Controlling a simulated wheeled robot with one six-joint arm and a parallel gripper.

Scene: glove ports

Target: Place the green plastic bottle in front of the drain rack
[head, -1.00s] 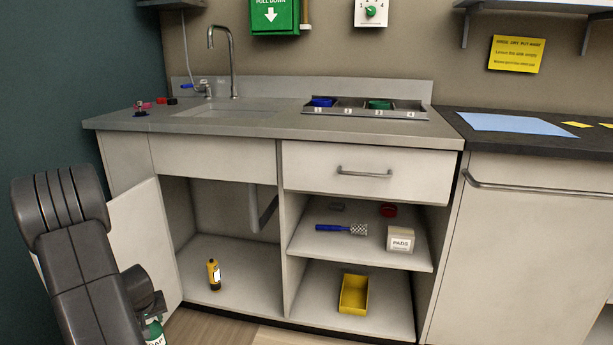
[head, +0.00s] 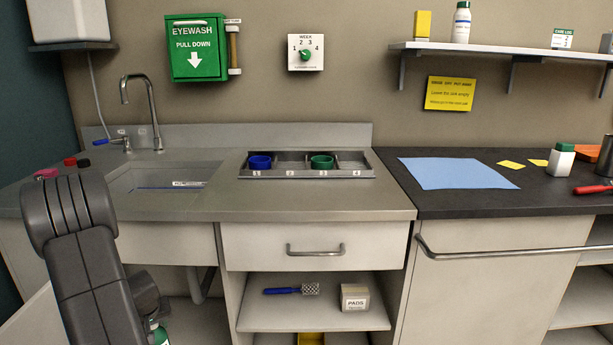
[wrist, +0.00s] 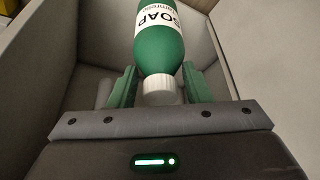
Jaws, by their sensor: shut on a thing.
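The green plastic bottle (wrist: 160,52) with a white cap and a SOAP label sits between the fingers of my gripper (wrist: 158,88) in the wrist view, its cap toward the palm. My gripper is shut on it. In the head view only a small part of the bottle (head: 160,336) shows at the bottom left, behind my arm. No drain rack is plainly recognisable. A metal tray (head: 305,175) with numbered slots, a blue cup and a green cup stands on the counter. The sink (head: 165,178) left of it holds a thin blue item with a label.
An open cabinet door (head: 38,322) is beside my arm at lower left. The counter front (head: 300,205) before the tray is clear. A blue sheet (head: 457,173) lies on the dark counter at right. A brush (head: 290,290) and a PADS box (head: 354,297) are on the shelf below.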

